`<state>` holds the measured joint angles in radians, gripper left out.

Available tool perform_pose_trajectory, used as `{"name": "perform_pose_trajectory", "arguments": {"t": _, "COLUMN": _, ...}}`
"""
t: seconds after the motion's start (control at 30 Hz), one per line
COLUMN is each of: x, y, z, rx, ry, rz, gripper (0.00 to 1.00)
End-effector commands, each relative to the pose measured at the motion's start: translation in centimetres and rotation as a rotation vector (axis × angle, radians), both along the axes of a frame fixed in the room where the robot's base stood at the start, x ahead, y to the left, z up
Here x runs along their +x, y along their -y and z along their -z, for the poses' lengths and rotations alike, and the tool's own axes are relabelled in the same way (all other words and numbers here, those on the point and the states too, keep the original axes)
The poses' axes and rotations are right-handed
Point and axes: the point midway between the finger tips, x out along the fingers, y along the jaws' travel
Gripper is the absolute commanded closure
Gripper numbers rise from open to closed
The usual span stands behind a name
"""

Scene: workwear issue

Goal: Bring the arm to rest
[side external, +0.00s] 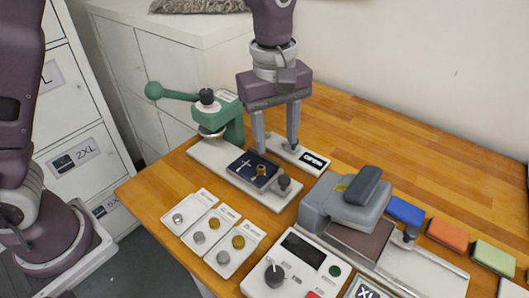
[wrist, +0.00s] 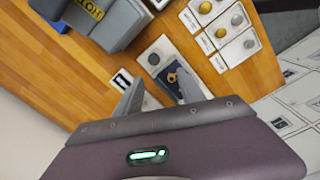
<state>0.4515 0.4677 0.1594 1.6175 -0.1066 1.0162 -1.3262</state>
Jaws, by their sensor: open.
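My gripper (side external: 276,148) hangs with its fingers pointing down over the back of the wooden table (side external: 412,152). Its two fingers are apart, with nothing visible between them. In the wrist view, my gripper (wrist: 158,90) also shows two spread fingers. The fingertips appear close to a white plate with a black label (side external: 313,160), just behind a white board (side external: 213,152) that carries a dark blue folded piece (side external: 252,169) with a brass-coloured part on it. I cannot tell whether the fingertips touch anything.
A green hand press (side external: 229,115) stands left of my gripper. A grey heat press (side external: 345,204) stands to the right, with a control box (side external: 301,262) in front. Cards with round metal pieces (side external: 213,224) lie front left. Folded coloured cloths (side external: 447,234) lie right. The back right table is clear.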

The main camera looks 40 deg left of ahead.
Motion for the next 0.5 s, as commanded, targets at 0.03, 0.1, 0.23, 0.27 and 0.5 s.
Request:
{"name": "perform_pose_trajectory", "arguments": {"t": 0.03, "x": -1.3, "y": -2.0, "z": -2.8, "rx": -0.02, "ry": 0.043, "rz": 0.066, "gripper": 0.53}}
{"name": "perform_pose_trajectory", "arguments": {"t": 0.1, "x": -4.4, "y": -5.0, "z": -6.4, "rx": -0.029, "ry": 0.119, "rz": 0.223, "gripper": 0.53}}
{"name": "perform_pose_trajectory", "arguments": {"t": 0.23, "x": -11.6, "y": -9.8, "z": -10.1, "rx": 0.027, "ry": 0.268, "rz": 0.532, "gripper": 0.53}}
{"name": "perform_pose_trajectory", "arguments": {"t": 0.27, "x": -13.2, "y": -10.6, "z": -10.4, "rx": 0.053, "ry": 0.299, "rz": 0.601, "gripper": 0.53}}
{"name": "perform_pose_trajectory", "arguments": {"t": 0.5, "x": -21.8, "y": -13.8, "z": -8.7, "rx": 0.273, "ry": 0.419, "rz": 0.976, "gripper": 0.53}}
